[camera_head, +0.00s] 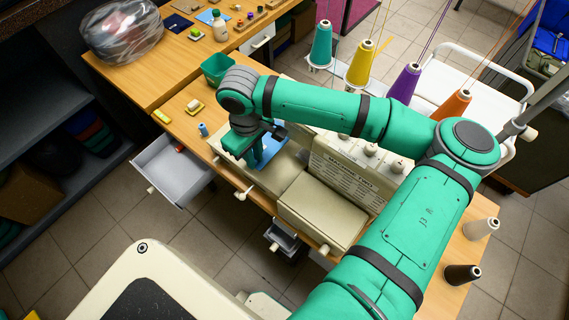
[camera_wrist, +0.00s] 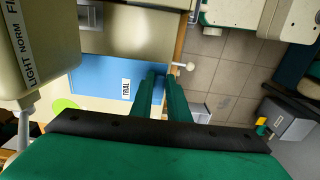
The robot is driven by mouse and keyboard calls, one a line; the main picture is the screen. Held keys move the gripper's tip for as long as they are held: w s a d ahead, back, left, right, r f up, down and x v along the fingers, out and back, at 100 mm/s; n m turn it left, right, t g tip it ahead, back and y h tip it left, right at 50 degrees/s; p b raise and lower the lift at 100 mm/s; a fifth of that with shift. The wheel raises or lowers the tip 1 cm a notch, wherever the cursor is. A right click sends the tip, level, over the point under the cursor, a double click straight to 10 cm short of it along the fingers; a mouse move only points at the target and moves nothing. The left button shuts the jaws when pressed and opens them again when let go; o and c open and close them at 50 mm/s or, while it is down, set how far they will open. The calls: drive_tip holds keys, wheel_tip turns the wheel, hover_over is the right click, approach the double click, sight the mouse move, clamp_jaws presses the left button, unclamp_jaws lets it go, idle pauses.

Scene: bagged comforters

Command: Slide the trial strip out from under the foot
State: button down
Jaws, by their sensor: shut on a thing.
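The trial strip (camera_wrist: 98,72) is a blue piece of cloth with a white label reading TRIAL. It lies flat on the cream sewing machine's bed, and also shows in the head view (camera_head: 268,149) beside my gripper. My gripper (camera_wrist: 161,84) is at the strip's right end in the wrist view, its two green fingers shut on that edge. In the head view my gripper (camera_head: 240,150) points down over the bed. A small metal part (camera_wrist: 90,16), perhaps the foot, shows at the top left of the wrist view. Its contact with the strip cannot be made out.
The cream machine (camera_head: 345,172) with its printed panel stands right of my gripper. An open grey drawer (camera_head: 174,170) juts from the table's front. Thread cones, a yellow one (camera_head: 361,64) among them, stand behind my arm. A green bin (camera_head: 216,69) is at the back left.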

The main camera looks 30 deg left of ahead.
drive_tip(key=shift+r, duration=1.75)
